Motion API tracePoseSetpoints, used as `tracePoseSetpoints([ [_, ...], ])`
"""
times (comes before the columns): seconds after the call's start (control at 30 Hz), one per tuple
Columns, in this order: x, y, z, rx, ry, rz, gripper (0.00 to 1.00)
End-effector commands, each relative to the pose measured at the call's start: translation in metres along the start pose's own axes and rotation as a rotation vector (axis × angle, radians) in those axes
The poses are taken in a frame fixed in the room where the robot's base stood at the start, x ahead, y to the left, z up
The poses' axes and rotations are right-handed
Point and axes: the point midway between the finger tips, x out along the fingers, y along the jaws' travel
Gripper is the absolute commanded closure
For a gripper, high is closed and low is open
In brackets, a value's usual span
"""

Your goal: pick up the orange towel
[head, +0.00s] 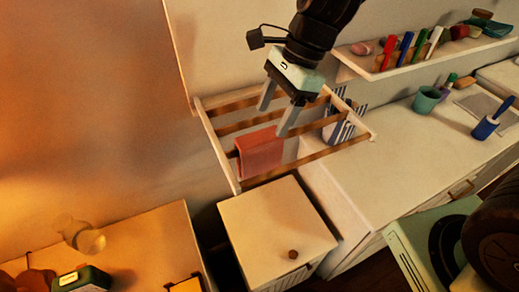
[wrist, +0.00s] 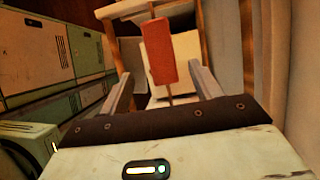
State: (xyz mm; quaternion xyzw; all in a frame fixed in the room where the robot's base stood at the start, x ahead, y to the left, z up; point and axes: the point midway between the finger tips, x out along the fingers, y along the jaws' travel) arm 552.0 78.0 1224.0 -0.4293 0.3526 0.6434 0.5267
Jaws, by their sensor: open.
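The orange towel (head: 260,152) hangs folded over a wooden bar of the wall rack (head: 318,155), towards the rack's left end. In the wrist view the orange towel (wrist: 160,52) appears between and beyond my finger tips. My gripper (head: 272,121) is open and empty, above and slightly right of the towel in the head view. Its two fingers also show in the wrist view (wrist: 161,72), spread on either side of the towel's line. I see no contact with the towel.
A striped cloth (head: 344,131) hangs at the rack's right. A white cabinet (head: 275,225) with a round knob stands below. A shelf (head: 425,58) with several small items is at the upper right. A green cup (head: 427,99) and blue object (head: 486,127) stand on the white counter (head: 380,165).

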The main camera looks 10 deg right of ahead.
Motion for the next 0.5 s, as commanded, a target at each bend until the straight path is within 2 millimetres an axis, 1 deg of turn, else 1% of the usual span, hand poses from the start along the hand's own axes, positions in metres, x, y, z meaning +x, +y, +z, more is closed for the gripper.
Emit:
tracePoseSetpoints([
  [0.03,0.01,0.001,0.001,0.0,0.0,0.006,0.36],
  [0.1,0.022,0.001,0.0,0.001,0.0,0.006,0.36],
  [0.2,0.034,0.0,0.0,0.0,0.0,0.003,0.36],
  [0.4,0.045,0.0,0.001,-0.001,0.0,0.001,0.36],
  [0.5,0.055,0.0,0.002,-0.001,0.0,0.003,0.36],
])
